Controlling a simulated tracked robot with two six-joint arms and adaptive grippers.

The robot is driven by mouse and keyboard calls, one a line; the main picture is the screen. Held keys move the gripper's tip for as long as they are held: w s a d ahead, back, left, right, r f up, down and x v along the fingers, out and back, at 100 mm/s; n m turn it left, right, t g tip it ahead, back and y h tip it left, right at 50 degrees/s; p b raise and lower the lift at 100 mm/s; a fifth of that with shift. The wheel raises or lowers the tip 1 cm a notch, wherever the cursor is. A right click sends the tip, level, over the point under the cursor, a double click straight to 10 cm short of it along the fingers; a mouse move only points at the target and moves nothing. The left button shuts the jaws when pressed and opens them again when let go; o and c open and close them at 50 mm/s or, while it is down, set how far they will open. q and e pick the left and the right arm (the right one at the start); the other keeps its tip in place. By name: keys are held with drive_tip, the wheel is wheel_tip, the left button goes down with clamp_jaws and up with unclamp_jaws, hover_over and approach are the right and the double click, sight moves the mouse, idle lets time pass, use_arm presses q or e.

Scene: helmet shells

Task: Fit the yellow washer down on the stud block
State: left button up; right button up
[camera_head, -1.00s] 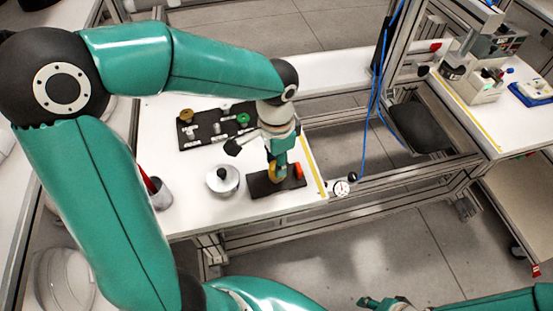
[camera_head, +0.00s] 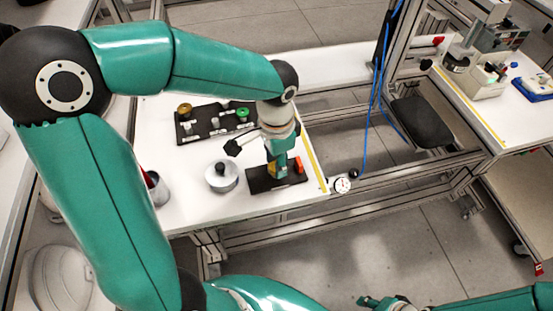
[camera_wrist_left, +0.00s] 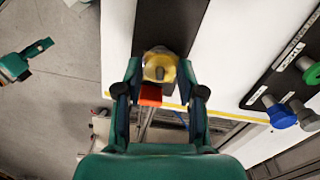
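The yellow washer (camera_head: 271,170) is at the dark stud block (camera_head: 262,185) near the table's front right corner. In the left wrist view the washer (camera_wrist_left: 160,62) lies between my left fingertips, with a grey stud end showing in its middle. Whether it is fully seated cannot be told. My left gripper (camera_head: 279,172) points down over the block; in the wrist view its fingertips (camera_wrist_left: 160,70) meet the washer's two sides. An orange-red piece (camera_head: 298,165) stands at the block's right end. My right gripper (camera_head: 368,303) is low in the head view, away from the table; its opening is unclear.
A dark rack (camera_head: 205,131) with gold and green knobs stands behind. A round silver pot (camera_head: 222,183) with a black knob is left of the block. A cup (camera_head: 158,190) stands farther left. A dial gauge (camera_head: 342,185) is just beyond the right edge.

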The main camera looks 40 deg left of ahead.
use_arm(q)
drive_tip(key=o, duration=0.3)
wheel_tip(320, 180, up, 12)
idle(0.6)
idle(0.3)
